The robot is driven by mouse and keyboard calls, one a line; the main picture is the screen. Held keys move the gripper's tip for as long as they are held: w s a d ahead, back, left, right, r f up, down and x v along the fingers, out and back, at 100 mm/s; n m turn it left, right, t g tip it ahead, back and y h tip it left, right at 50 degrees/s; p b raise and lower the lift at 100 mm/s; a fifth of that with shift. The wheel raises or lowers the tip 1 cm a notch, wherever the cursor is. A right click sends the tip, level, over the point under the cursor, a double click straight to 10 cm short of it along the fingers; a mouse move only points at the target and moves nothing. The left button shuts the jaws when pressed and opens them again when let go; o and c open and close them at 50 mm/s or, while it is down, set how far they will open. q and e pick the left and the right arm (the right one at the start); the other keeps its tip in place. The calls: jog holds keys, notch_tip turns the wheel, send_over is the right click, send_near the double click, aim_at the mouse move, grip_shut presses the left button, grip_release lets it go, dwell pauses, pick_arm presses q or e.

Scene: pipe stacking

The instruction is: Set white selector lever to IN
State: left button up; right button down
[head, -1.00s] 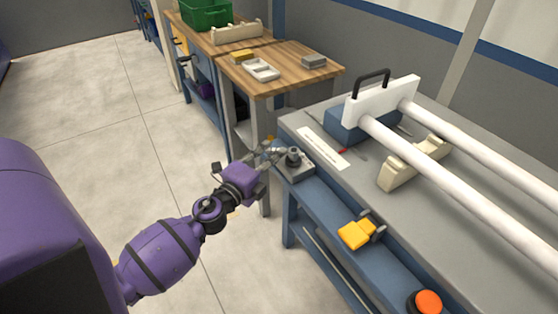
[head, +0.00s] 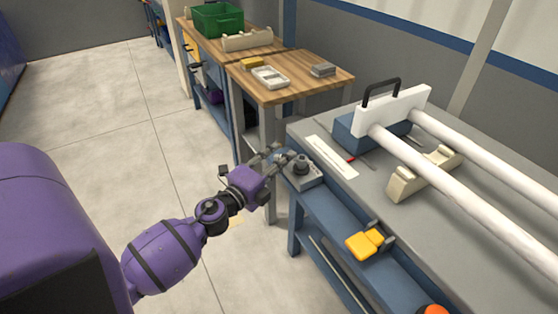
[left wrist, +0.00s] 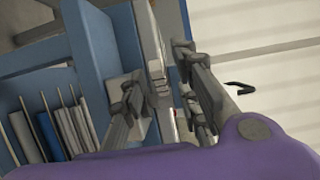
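A grey selector box (head: 306,178) with a dark round knob (head: 301,164) sits at the near left corner of the workbench. I cannot make out a white lever on it; the gripper covers part of that spot. My left gripper (head: 278,157) is just left of the knob, its fingers pointing at the box. In the left wrist view the left gripper (left wrist: 158,75) has its two fingers apart, with part of the bench edge showing between them. I cannot tell whether a finger touches the box. My right gripper is not in view.
The grey workbench (head: 345,210) carries white pipes (head: 450,190) in a cream cradle (head: 404,184) and a white plate with a black handle (head: 381,92). A wooden table (head: 300,88) stands behind. The floor at left is clear.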

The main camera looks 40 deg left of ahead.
pick_arm(q)
jog(key=s, duration=1.2)
jog(key=shift+a, duration=0.25)
jog(key=shift+a, duration=0.1)
